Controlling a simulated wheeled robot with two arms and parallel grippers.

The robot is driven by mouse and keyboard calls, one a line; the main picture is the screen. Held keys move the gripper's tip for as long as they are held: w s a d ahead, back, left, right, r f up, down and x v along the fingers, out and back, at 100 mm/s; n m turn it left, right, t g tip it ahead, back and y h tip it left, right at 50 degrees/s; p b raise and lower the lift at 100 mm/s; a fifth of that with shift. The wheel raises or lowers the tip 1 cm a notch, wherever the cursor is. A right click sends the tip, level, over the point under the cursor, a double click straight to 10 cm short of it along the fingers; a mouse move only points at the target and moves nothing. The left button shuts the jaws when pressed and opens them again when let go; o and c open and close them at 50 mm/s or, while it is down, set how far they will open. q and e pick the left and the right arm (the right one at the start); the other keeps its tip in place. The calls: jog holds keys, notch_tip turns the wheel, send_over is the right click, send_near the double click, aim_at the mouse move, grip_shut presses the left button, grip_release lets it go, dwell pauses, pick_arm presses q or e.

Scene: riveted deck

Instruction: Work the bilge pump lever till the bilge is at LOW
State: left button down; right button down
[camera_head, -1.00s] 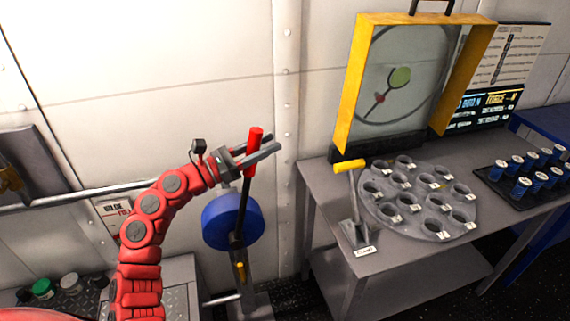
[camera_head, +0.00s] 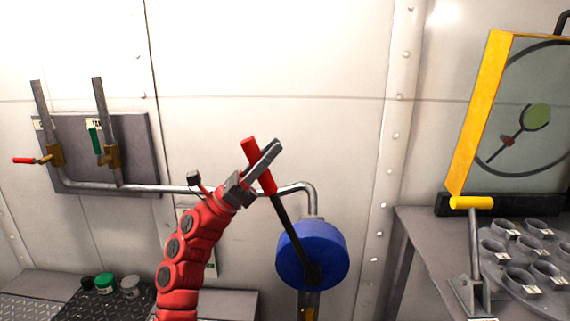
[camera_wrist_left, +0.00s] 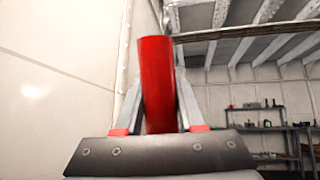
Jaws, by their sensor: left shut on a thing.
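The bilge pump is a blue drum (camera_head: 325,250) low in front of the wall in the head view. Its lever has a black shaft (camera_head: 287,228) and a red grip (camera_head: 249,148), and it leans up to the left from the drum. My left gripper (camera_head: 266,160) is shut around the red grip, whose top sticks out above the fingers. In the left wrist view the red grip (camera_wrist_left: 158,70) stands between the two fingers (camera_wrist_left: 158,108). The bilge sign on the wall is mostly hidden behind my left arm, so its reading cannot be told. My right gripper is out of view.
A pipe (camera_head: 145,187) runs along the wall behind my gripper to the pump. A valve panel (camera_head: 135,150) hangs at left. Small jars (camera_head: 105,284) stand low at left. At right a bench (camera_head: 415,225) carries a yellow-handled clamp (camera_head: 472,203) and a yellow-framed screen (camera_head: 478,110).

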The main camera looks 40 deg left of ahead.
pick_arm(q)
jog(key=shift+s+a, duration=0.1)
jog(key=shift+a, duration=0.05)
jog(key=c, duration=0.5)
grip_release()
jog(key=shift+f, duration=0.1)
jog(key=v, duration=1.7)
jog(key=shift+f+p, duration=0.15)
jog(key=shift+p, duration=0.2)
